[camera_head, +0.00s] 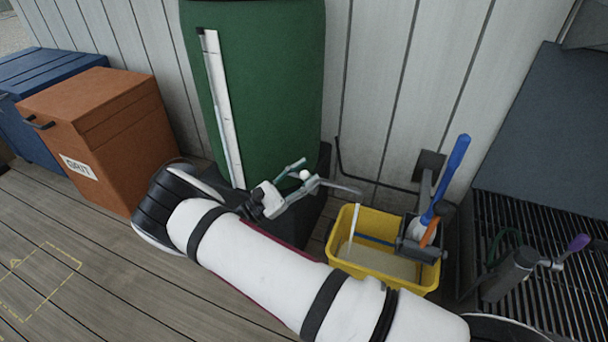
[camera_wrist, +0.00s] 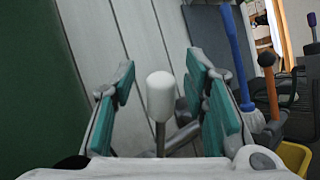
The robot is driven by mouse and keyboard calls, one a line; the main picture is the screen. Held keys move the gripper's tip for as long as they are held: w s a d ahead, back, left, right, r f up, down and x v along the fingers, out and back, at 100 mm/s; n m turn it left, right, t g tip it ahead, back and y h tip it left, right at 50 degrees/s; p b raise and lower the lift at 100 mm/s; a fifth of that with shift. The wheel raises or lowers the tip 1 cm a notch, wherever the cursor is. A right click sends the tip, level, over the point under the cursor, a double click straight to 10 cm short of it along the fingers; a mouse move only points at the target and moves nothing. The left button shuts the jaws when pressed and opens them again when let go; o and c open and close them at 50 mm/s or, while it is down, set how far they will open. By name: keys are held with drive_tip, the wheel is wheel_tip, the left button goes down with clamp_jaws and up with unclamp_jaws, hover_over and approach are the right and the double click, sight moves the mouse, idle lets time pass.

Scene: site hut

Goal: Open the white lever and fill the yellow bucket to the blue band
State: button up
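The white lever knob (camera_wrist: 161,97) stands upright on a thin stem in the wrist view. My gripper (camera_wrist: 165,90) is open, with its teal pads on either side of the knob and gaps showing. In the head view my gripper (camera_head: 288,180) is at the tap by the base of the green barrel (camera_head: 265,85); the white knob (camera_head: 305,175) shows there. The spout (camera_head: 342,188) reaches towards the yellow bucket (camera_head: 338,258). The blue band (camera_head: 374,240) crosses the bucket's inner wall. A thin white upright streak inside could be water or a strip; the water level is unclear.
A dark caddy (camera_head: 418,250) with blue- and orange-handled tools sits at the bucket's right side. A grating (camera_head: 545,300) with a purple-handled tap (camera_head: 578,243) is at right. An orange grit box (camera_head: 115,125) and a blue box (camera_head: 40,75) stand left. The lower-left floor is clear.

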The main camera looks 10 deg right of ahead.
drive_tip(key=v, duration=1.2)
drive_tip(key=shift+r, duration=0.1)
